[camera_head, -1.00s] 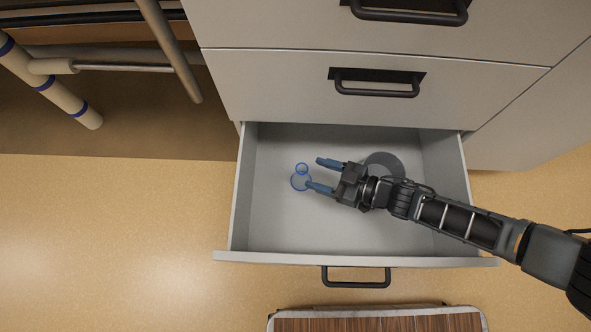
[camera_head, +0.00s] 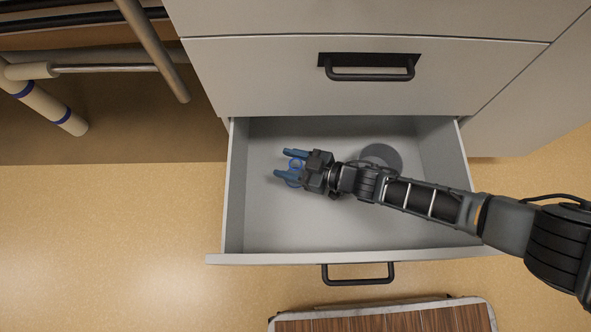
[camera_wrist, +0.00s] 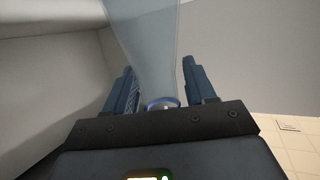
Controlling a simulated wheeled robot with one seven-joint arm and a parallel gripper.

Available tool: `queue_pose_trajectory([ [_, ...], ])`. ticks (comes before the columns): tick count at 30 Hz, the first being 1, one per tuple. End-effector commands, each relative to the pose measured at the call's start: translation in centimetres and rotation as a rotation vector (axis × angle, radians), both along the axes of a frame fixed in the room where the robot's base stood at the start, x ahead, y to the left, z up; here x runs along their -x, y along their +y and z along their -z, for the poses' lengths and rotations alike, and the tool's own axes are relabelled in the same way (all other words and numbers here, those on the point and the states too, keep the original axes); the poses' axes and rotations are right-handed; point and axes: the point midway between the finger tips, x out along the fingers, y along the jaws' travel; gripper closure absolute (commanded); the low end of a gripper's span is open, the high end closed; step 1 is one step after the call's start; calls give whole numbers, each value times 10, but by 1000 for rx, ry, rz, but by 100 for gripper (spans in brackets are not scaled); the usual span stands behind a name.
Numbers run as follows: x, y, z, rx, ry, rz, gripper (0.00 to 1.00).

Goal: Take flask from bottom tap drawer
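The bottom drawer (camera_head: 350,238) is pulled open. A small clear flask with a blue rim (camera_head: 294,165) stands in its left part. My gripper (camera_head: 283,163) is inside the drawer with its two blue fingers on either side of the flask. In the wrist view the flask (camera_wrist: 148,50) rises between the fingers (camera_wrist: 155,90), with its blue ring near the palm. My gripper hides part of the flask in the head view.
A grey round object (camera_head: 381,156) lies in the drawer, partly behind my arm. The drawer's walls and front panel (camera_head: 350,257) surround my gripper. A closed drawer with a black handle (camera_head: 368,74) is above. A wood-topped piece (camera_head: 385,318) stands in front.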

Motion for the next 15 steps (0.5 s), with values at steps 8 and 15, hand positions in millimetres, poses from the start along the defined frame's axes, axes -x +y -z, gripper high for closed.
queue_pose_trajectory([
  [8,0,0,0,0,0,0,72],
  [15,0,0,0,0,0,0,93],
])
